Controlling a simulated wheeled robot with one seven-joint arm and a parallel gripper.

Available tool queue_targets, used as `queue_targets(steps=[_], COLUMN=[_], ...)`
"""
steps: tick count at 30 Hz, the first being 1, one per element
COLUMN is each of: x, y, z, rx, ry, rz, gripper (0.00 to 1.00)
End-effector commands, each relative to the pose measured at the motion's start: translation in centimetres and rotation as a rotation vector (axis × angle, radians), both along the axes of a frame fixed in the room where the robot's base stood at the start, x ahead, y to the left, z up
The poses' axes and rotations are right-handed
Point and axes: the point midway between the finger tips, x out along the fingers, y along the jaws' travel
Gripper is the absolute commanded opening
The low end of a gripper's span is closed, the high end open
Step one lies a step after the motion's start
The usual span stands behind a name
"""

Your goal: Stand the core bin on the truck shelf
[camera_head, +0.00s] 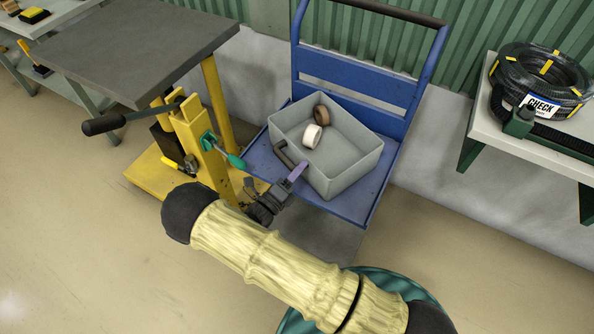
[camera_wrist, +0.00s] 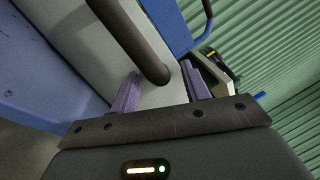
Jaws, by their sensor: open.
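The core bin (camera_head: 352,170) is a light grey open box, standing upright on the blue truck shelf (camera_head: 345,206), turned at an angle to it. A brown roll (camera_head: 321,115) and a white roll (camera_head: 311,136) lie inside. My gripper (camera_head: 296,173) has purple fingers and is at the bin's near left wall, by its dark handle (camera_head: 284,154). In the wrist view, my gripper (camera_wrist: 162,88) is open, with the dark handle (camera_wrist: 135,40) reaching between its fingers and the grey bin wall (camera_wrist: 80,45) behind. Contact between fingers and handle cannot be told.
A yellow lift with a grey top (camera_head: 150,45) stands close on the left, its black-gripped lever (camera_head: 104,124) sticking out. The truck's blue push frame (camera_head: 355,75) rises behind the bin. A bench (camera_head: 545,148) with a black hose coil (camera_head: 540,75) is at right. Floor is clear lower left.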

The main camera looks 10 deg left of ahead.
Motion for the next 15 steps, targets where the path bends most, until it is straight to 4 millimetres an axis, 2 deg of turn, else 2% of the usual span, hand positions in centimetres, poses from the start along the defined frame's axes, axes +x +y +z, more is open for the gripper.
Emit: queue_targets(steps=[15], x=[-1.2], y=[0.8], z=[-0.2], rx=[0.001], ry=[-0.001], rz=[0.001], gripper=[0.47])
